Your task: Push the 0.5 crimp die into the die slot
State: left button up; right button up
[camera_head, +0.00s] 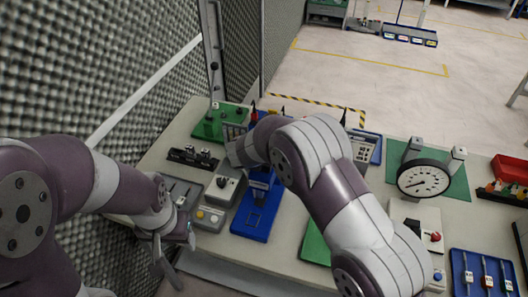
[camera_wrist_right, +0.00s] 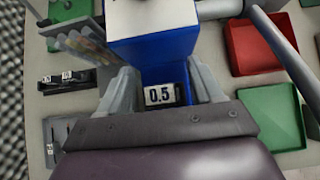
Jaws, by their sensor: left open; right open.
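The 0.5 crimp die (camera_wrist_right: 160,95) is a small pale block with a black "0.5" label, at the front of the blue press (camera_wrist_right: 153,45) in the right wrist view. The die slot is hidden behind it, and how deep the die sits cannot be told. My right gripper (camera_wrist_right: 162,88) is open, with one finger on each side of the die and a gap visible. In the head view the press has a blue base (camera_head: 255,215), and my right arm hides the die. My left gripper (camera_head: 174,252) is open and empty at the table's front left edge.
A black rack (camera_head: 193,157) holding other labelled dies stands left of the press. A grey box with a knob (camera_head: 222,188) and a grey button box (camera_head: 209,218) are close by. Red (camera_wrist_right: 262,47) and green (camera_wrist_right: 272,115) trays lie to the right in the wrist view.

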jog(key=b+v, duration=0.2)
jog(key=v, duration=1)
jog(key=shift+s+r, duration=0.2)
jog(key=shift+r, duration=0.05)
jog(key=shift+a, duration=0.1)
jog(key=s+d+f+m+g+y, duration=0.1)
jog(key=s+d+f+m+g, duration=0.15)
jog(key=s+m, duration=0.35)
jog(key=s+d+f+m+g, duration=0.2)
jog(key=s+f+m, duration=0.15)
jog(key=m, duration=0.35)
jog(key=s+d+m+g+y, duration=0.1)
jog(key=s+d+m, duration=0.5)
jog(key=d+m, duration=0.2)
jog(key=s+d+m+g, duration=0.1)
jog(key=s+d+m, duration=0.4)
jog(key=d+m, duration=0.3)
jog(key=shift+s+d+f+m+g+y, duration=0.15)
jog(key=shift+s+f+m+g+y, duration=0.2)
jog(key=shift+m, duration=1.25)
